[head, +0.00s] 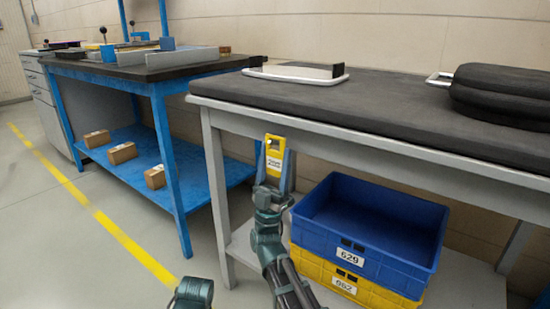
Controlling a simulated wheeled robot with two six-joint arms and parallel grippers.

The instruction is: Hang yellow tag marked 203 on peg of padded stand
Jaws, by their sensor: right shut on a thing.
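My right gripper (274,165) is raised in front of the grey bench, its blue fingers on either side of a yellow tag (273,150). The gripper is shut on the tag and holds it upright, just below the bench top's front edge in the picture. The tag has a white label, but its writing is too small to read. My left gripper is not in view.
A blue crate (372,250) sits on a yellow crate (350,287) below. A blue workbench (165,90) stands left, with boxes on its shelf. The left floor is open.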

